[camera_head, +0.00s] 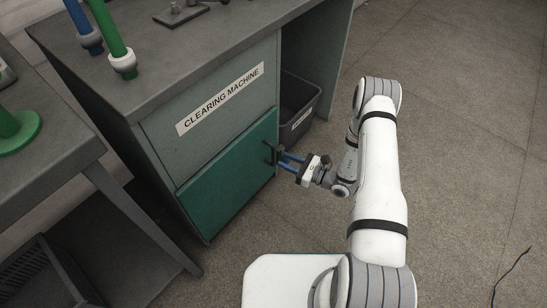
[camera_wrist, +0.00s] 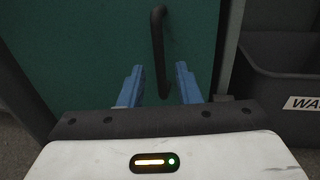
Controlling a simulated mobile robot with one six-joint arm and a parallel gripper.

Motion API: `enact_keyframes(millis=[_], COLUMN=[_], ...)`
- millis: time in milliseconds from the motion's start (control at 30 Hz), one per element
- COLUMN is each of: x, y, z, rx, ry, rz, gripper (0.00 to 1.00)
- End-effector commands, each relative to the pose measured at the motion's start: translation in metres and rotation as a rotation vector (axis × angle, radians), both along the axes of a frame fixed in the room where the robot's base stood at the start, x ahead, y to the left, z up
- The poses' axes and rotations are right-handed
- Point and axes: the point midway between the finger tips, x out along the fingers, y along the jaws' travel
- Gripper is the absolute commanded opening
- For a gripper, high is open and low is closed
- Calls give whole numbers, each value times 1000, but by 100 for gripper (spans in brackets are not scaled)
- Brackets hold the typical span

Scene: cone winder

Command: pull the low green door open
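The low green door (camera_head: 232,178) is the lower front panel of the cabinet under the "CLEARING MACHINE" label, and it looks closed. Its dark bar handle (camera_head: 270,153) sits near the door's right edge. In the wrist view the handle (camera_wrist: 159,50) stands upright against the green door (camera_wrist: 90,50). My gripper (camera_head: 283,159) is at the handle with its blue fingers pointing at the door. In the wrist view my gripper (camera_wrist: 158,85) is open, with one finger on each side of the handle's lower part. A gap shows between the handle and both fingers.
A dark waste bin (camera_head: 300,105) stands right of the door, under the worktop, and shows in the wrist view (camera_wrist: 285,75). A grey bench (camera_head: 60,150) stands at the left, its leg near the door's left side. The floor (camera_head: 460,150) at the right is open.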

Motion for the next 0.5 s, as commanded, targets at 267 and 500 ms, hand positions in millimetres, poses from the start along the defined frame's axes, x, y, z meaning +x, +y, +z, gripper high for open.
enact_keyframes(millis=[267, 500], x=[19, 26], y=[40, 52], z=[-1, 0], rx=[-1, -1], ry=[-3, 0], rz=[5, 2], gripper=[30, 30])
